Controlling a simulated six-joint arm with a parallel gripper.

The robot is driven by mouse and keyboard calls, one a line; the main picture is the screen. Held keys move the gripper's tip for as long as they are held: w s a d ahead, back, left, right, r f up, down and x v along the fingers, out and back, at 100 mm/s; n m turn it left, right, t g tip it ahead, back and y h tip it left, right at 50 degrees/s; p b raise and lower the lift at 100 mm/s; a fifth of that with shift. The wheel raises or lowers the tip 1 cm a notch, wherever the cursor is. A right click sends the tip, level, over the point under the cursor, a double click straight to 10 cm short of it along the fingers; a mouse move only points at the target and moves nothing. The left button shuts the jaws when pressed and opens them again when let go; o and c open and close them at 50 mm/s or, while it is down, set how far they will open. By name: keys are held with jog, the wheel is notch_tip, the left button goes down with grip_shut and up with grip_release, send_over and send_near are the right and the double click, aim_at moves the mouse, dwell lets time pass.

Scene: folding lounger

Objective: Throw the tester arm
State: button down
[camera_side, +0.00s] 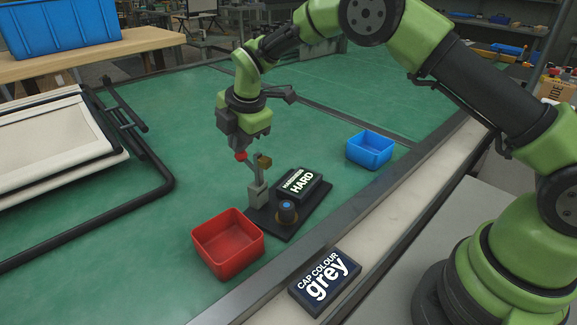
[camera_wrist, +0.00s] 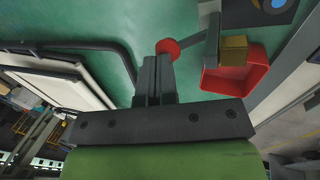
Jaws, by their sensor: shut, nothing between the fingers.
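The tester stands on a dark base plate (camera_side: 287,229) with a grey post (camera_side: 258,194). Its tester arm slants from the post up to a red knob (camera_side: 241,156), which also shows in the wrist view (camera_wrist: 168,47). A brass-coloured block (camera_side: 264,161) sits near the top of the post. A dark round piece with a blue top (camera_side: 287,208) stands on the plate. A display (camera_side: 297,184) reads "HARDNESS HARD". My gripper (camera_wrist: 154,62) is shut and empty, with its fingertips right at the red knob. I cannot tell whether they touch it.
An empty-looking red bin (camera_side: 228,245) stands in front of the tester, and a blue bin (camera_side: 370,150) stands to its right. A sign (camera_side: 325,281) reads "CAP COLOUR grey". The folding lounger (camera_side: 55,140) with its black tube frame lies at left. Green table around is clear.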

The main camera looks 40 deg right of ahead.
jog(key=shift+w+f, duration=0.1)
jog(key=shift+w, duration=0.05)
dwell(0.4)
jog(key=s+d+r+m, duration=0.1)
jog(key=s+r+m, duration=0.3)
jog(key=r, duration=0.5)
jog(key=s+d+r+m, duration=0.1)
jog(key=s+r+m, duration=0.1)
jog(key=s+r, duration=0.5)
jog(key=s+d+r+m+t, duration=0.1)
jog(key=s+m, duration=0.7)
jog(key=s, duration=0.2)
jog(key=s+d+r+m+t+y, duration=0.1)
jog(key=s+m+t, duration=0.1)
jog(key=s+m, duration=0.7)
jog(key=shift+s+d+r+t+y, duration=0.3)
jog(key=shift+s+d, duration=0.1)
jog(key=shift+s, duration=0.7)
